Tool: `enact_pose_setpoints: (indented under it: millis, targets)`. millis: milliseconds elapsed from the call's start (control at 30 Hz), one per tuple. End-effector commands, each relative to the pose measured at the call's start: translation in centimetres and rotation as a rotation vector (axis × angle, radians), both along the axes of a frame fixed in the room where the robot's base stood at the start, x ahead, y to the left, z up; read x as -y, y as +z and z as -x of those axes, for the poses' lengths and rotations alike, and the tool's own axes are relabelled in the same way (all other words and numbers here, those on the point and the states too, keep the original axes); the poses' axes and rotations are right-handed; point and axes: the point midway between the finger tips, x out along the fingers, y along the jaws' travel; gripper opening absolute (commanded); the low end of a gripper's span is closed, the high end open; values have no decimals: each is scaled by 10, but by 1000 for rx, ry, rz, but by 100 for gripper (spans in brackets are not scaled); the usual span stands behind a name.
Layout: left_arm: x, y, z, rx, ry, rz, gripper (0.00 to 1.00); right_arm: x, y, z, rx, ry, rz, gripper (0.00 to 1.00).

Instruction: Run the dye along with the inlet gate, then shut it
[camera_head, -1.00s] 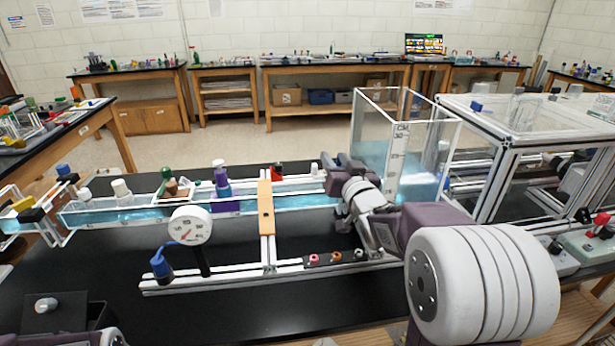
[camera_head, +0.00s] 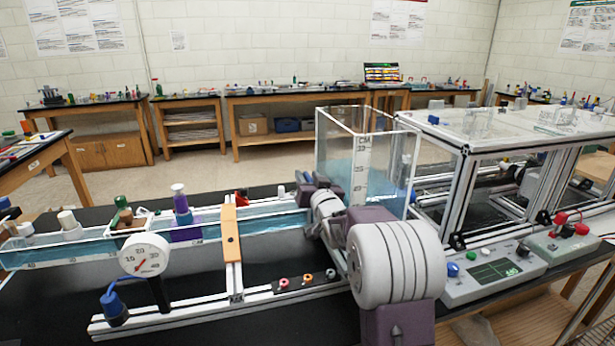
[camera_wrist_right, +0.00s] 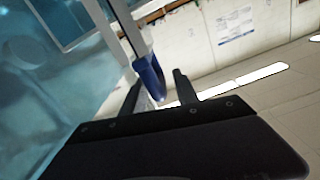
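A clear channel (camera_head: 85,249) of bluish water runs to the tall clear water tank (camera_head: 366,185). A purple dye bottle (camera_head: 181,204) with a pale cap stands upright over the channel. My right gripper (camera_head: 303,183) is at the tank's left side, where the channel meets it. In the right wrist view its two dark fingers (camera_wrist_right: 158,91) are apart, and a blue handle (camera_wrist_right: 150,76) shows between them, closer to the left finger. I cannot tell whether they touch. This handle may belong to the inlet gate, which my arm hides in the head view. My left gripper is out of view.
A round dial gauge (camera_head: 145,255) stands before the channel, with an orange wooden crosspiece (camera_head: 231,238) to its right. A control box (camera_head: 493,272) with a green screen sits right of my arm. A framed clear enclosure (camera_head: 510,135) stands behind it.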

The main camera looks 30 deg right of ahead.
Motion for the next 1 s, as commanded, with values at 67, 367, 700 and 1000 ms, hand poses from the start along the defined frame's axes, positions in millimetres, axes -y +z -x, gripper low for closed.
enact_pose_setpoints:
  millis: [67,367,700,1000]
  targets:
    - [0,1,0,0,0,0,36,1,0,-4,-1,0,0,36]
    - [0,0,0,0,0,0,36,1,0,-5,0,0,0,17]
    - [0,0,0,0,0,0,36,1,0,-5,0,1,0,0]
    - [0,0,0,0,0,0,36,1,0,-5,0,1,0,0]
